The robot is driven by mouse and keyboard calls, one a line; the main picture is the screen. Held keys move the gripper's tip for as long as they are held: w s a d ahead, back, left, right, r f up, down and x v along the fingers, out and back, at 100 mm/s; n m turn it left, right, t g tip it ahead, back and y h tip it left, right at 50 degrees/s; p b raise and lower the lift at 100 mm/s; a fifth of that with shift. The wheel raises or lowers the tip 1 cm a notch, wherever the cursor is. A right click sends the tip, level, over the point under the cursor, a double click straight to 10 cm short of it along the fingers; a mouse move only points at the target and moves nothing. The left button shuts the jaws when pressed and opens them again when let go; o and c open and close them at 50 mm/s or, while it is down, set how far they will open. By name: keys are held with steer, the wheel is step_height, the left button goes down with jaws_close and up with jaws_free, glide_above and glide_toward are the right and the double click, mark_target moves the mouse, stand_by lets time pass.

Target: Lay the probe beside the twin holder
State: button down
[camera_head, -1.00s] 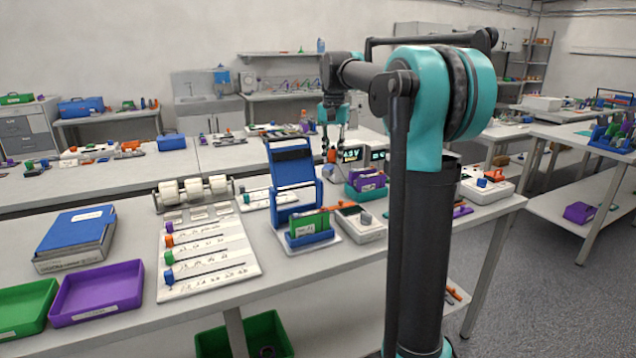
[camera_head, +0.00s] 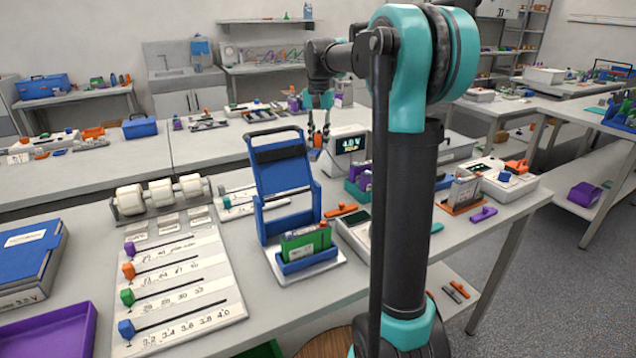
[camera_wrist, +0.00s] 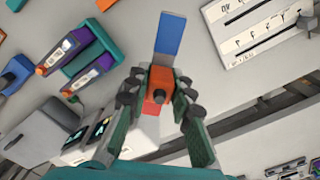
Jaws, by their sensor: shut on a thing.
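My gripper (camera_wrist: 158,96) is shut on an orange piece with a round black end, seen end-on in the wrist view; I take this orange piece (camera_wrist: 159,78) to be the probe. In the head view my gripper (camera_head: 320,138) hangs above the table, behind the blue frame and near the display unit; the held piece is hard to make out there. A teal holder with two purple-and-grey units, likely the twin holder (camera_wrist: 104,38), lies upper left of my gripper in the wrist view. In the head view the teal holder (camera_head: 353,191) is partly hidden behind my arm.
A tall blue frame (camera_head: 262,200) stands left of the teal holder. A white display unit (camera_head: 343,165) stands behind the holder. An orange piece (camera_head: 340,210) lies in front of it. A slider board (camera_head: 185,285) covers the left front. A purple clip (camera_head: 482,214) lies at right.

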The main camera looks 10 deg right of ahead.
step_height(320, 180, down, 15)
steer(key=shift+r, duration=0.1)
stand_by(0.4)
steer(key=c, duration=1.3)
jaws_free()
step_height(320, 180, up, 12)
